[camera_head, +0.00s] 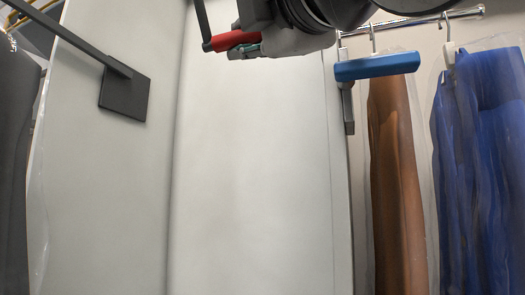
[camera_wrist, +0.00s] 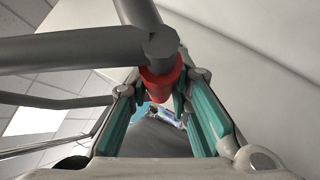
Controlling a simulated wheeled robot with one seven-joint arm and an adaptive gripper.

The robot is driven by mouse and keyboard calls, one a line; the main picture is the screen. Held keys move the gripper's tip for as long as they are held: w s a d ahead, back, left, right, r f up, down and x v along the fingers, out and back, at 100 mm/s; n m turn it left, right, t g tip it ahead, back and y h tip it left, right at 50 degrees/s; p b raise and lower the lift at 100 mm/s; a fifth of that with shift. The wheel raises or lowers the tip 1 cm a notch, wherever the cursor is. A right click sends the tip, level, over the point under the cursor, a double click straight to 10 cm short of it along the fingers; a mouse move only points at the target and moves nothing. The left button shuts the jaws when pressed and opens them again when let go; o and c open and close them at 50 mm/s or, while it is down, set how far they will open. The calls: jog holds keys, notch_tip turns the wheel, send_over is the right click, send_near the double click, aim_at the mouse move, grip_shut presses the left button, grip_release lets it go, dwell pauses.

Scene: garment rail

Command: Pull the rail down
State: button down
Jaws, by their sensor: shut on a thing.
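The pull-down rail shows as dark grey bars (camera_head: 202,22) with a red handle (camera_head: 226,41) at the top of the head view. My gripper (camera_head: 255,47) is at this handle, its jaws shut on it. In the wrist view, the red handle (camera_wrist: 160,82) sits between the teal finger pads of my gripper (camera_wrist: 163,105), at the end of a grey bar (camera_wrist: 140,18). Another grey bar (camera_wrist: 75,52) comes in from the left. The upper part of the rail is out of the head view.
A grey bar with a square plate (camera_head: 124,95) is on the pale wall panel at left. Brown (camera_head: 395,170) and blue (camera_head: 485,150) garments hang at right, a dark garment (camera_head: 15,160) at left. The space below my gripper is clear.

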dwell(0.4)
jog(key=c, duration=1.4)
grip_release()
jog(key=shift+c, duration=0.2)
jog(key=shift+s, duration=0.1)
jog(key=shift+s+d, duration=0.15)
jog(key=shift+s, duration=0.15)
jog(key=v, duration=1.1)
jog(key=shift+d+f, duration=0.15)
jog(key=shift+f, duration=0.15)
jog(key=shift+w, duration=0.1)
